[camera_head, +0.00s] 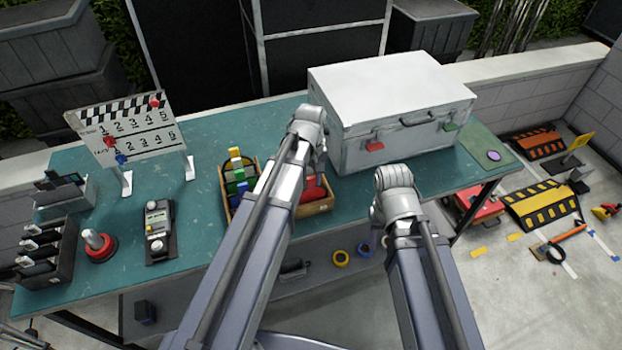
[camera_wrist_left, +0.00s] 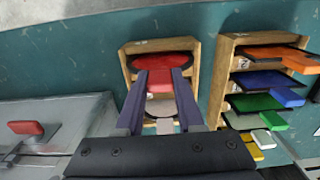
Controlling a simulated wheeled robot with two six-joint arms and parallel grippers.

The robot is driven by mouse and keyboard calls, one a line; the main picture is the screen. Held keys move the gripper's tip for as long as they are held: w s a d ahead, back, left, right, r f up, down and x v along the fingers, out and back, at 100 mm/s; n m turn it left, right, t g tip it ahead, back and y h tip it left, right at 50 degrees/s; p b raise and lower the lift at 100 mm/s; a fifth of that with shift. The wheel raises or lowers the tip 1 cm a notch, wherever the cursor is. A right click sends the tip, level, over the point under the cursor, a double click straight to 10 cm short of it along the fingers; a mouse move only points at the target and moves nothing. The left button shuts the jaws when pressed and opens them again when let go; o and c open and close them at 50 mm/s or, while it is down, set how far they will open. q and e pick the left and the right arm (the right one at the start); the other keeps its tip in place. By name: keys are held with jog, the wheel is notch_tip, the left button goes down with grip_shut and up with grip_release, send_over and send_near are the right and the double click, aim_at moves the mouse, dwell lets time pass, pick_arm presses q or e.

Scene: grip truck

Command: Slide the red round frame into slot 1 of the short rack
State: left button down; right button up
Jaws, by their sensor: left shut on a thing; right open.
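The short wooden rack (camera_wrist_left: 127,70) shows in the left wrist view, left of a longer wooden rack. The red round frame (camera_wrist_left: 175,59) is at the rack's upper end, between its side walls; how deep it sits I cannot tell. My left gripper (camera_wrist_left: 155,92) is shut on the frame's red tab. A pale round piece shows below the tab, partly between the fingers. In the head view the red frame (camera_head: 313,188) and the short rack (camera_head: 318,209) show just right of my left arm, which hides the left gripper. My right arm shows, but its gripper does not.
The longer rack (camera_wrist_left: 222,75) holds several frames with orange, blue, green and yellow tabs. A big white case (camera_head: 400,100) stands behind the short rack. A clapper sign (camera_head: 127,130), a remote-like box (camera_head: 158,232) and a red-based knob (camera_head: 98,245) stand left.

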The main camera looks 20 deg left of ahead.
pick_arm(q)
jog(key=shift+f+b, duration=0.55)
jog(key=shift+f, duration=0.25)
jog(key=shift+c, duration=2.2)
grip_release()
jog(key=shift+r, duration=0.2)
notch_tip(320, 180, up, 8)
jog(key=p, duration=0.8)
jog(key=shift+f, duration=0.15)
jog(key=s+d+f+m+b, duration=0.3)
jog(key=s+d+m, duration=0.2)
jog(key=s, duration=0.2)
jog(key=s+d+f+m+y+b, duration=0.1)
jog(key=s+d+f+m+b, duration=0.3)
jog(key=s, duration=0.3)
jog(key=shift+s+d+f+m+b, duration=0.15)
jog(key=shift+d+m+b, duration=0.15)
jog(key=shift+d+m, duration=0.5)
